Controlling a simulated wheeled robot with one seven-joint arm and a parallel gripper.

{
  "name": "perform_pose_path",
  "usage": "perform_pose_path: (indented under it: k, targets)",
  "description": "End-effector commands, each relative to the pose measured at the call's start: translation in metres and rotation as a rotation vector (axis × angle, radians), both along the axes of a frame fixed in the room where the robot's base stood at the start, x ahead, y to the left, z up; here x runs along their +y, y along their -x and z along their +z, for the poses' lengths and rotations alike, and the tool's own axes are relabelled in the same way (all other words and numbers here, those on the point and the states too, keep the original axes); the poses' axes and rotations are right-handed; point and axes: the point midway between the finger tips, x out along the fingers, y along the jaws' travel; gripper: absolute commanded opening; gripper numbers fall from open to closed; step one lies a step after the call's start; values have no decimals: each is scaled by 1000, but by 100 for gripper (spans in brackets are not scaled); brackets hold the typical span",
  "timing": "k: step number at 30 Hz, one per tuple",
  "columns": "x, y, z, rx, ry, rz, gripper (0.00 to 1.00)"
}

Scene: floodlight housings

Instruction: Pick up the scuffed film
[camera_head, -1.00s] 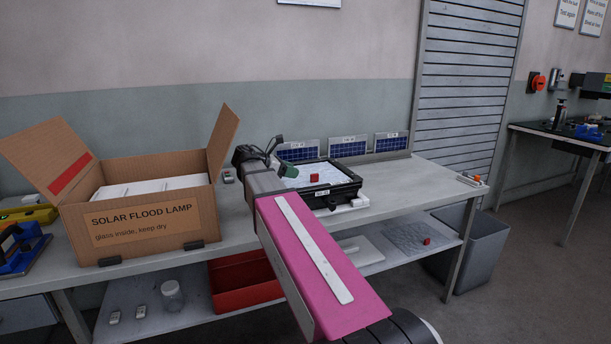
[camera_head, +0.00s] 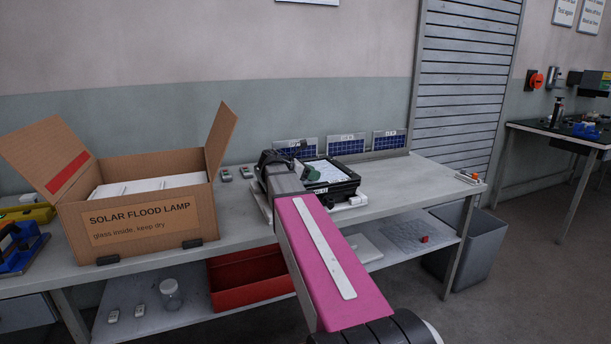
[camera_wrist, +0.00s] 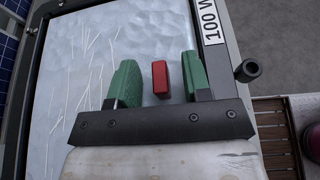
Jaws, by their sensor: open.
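The scuffed film (camera_wrist: 72,85) lies over the face of a black floodlight housing (camera_head: 343,187), with white scratch lines across it. It also shows as a pale sheet in the head view (camera_head: 332,170). A small red tab (camera_wrist: 160,79) stands on the film, toward the edge with the "100 W" label. My gripper (camera_wrist: 159,75) is open, its two green fingers on either side of the tab with gaps on both sides. I cannot tell how far the fingertips are above the film. In the head view my gripper (camera_head: 311,173) hides the tab.
An open carton (camera_head: 140,232) marked "SOLAR FLOOD LAMP" stands left on the bench. Small solar panels (camera_head: 342,146) stand behind the housing. Another clear sheet with a red tab (camera_head: 424,239) and a red bin (camera_head: 250,290) are below. The bench right of the housing is mostly clear.

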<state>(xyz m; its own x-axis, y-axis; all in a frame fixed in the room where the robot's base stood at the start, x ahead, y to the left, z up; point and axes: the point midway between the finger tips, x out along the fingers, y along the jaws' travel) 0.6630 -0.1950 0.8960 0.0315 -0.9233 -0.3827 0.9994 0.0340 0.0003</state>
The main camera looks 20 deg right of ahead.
Motion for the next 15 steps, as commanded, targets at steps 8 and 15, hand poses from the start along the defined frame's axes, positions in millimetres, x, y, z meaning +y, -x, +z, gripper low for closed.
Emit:
perform_pose_path:
  k: [8,15]
  targets:
    - [0,0,0,0,0,0,0]
    - [0,0,0,0,0,0,0]
